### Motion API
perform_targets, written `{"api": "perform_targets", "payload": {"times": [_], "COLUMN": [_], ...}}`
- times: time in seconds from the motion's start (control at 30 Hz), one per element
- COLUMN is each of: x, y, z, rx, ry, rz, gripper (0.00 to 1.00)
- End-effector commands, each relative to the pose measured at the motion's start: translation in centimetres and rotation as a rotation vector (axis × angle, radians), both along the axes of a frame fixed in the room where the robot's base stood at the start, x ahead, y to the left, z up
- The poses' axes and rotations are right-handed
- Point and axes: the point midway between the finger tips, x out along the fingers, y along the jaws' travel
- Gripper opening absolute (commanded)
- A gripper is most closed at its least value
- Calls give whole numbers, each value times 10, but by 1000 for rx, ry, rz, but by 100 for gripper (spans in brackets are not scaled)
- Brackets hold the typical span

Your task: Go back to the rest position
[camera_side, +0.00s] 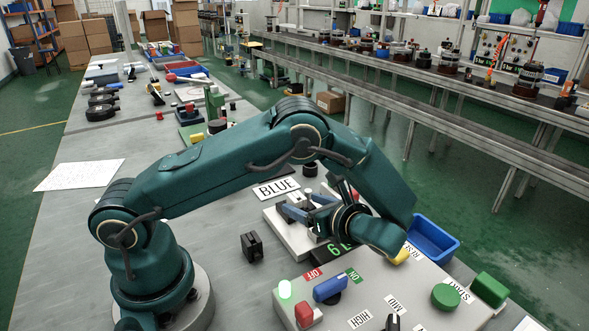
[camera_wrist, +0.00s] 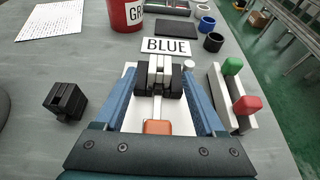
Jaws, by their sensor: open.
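In the side view my gripper (camera_side: 318,205) is above the table, near a white block and the BLUE label (camera_side: 276,188). The jaws are open, and I see nothing held between them. An orange-brown piece (camera_wrist: 158,127) shows between the rails at the lower middle of the wrist view. My arm is bent, reaching over the table to the right; it hides part of what lies behind.
A black block (camera_side: 252,246) stands left of my gripper. A control panel (camera_side: 420,291) with red, blue and green controls is at front right, beside a blue bin (camera_side: 432,238). A red container (camera_wrist: 126,14) stands beyond the label.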

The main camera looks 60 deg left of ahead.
Motion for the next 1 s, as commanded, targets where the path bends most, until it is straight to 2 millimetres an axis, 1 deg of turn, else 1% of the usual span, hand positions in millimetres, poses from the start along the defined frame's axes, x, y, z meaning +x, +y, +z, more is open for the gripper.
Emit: {"api": "perform_targets", "payload": {"times": [0.1, 0.2, 0.27, 0.37, 0.47, 0.53, 0.6, 0.7, 0.8, 1.0], "x": [0, 0, 0, 3, 7, 4, -2, -14, -29, -63], "y": [-17, -28, -32, -32, -26, -19, -13, -6, -2, -2], "z": [7, 11, 13, 22, 43, 62, 79, 98, 112, 131], "rx": [-2, -1, -1, -14, -45, -80, -129, -213, -303, -494], "ry": [-2, -2, 0, -26, -87, -133, -180, -257, -339, -527], "rz": [-4, -2, 0, 18, 49, 87, 128, 189, 254, 386], "gripper": [72, 72, 72, 72, 72, 72, 72, 72, 72, 72]}}
